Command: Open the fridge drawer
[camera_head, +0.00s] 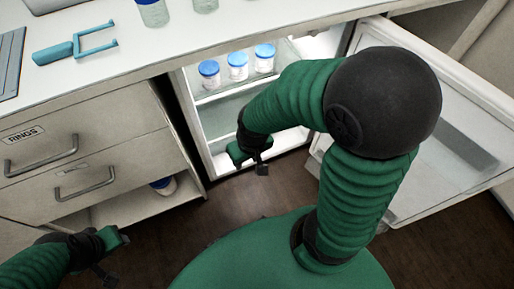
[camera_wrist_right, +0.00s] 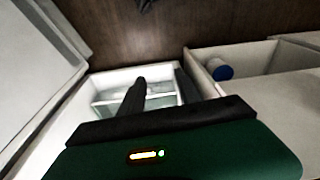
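The fridge stands open under the counter, its white door (camera_head: 455,80) swung out to the right. Inside, a glassy drawer front (camera_head: 222,118) shows below the shelf with jars, and a white lower edge (camera_head: 222,160) lies beneath it. My right gripper (camera_head: 258,165) is in front of the fridge's lower part. In the right wrist view its two dark fingers (camera_wrist_right: 160,90) are apart, with the fridge interior (camera_wrist_right: 110,85) beyond them and nothing visible between them. Whether a finger touches the drawer is unclear. My left gripper (camera_head: 112,254) is low at the left, away from the fridge; its opening is unclear.
Blue-capped jars (camera_head: 238,66) stand on the fridge shelf. The counter (camera_head: 220,30) holds a blue forked tool (camera_head: 75,46) and more jars. Left are cabinet drawers, one labelled RINGS (camera_head: 25,133), above an open compartment with a jar (camera_head: 164,186). The dark floor (camera_head: 240,195) is clear.

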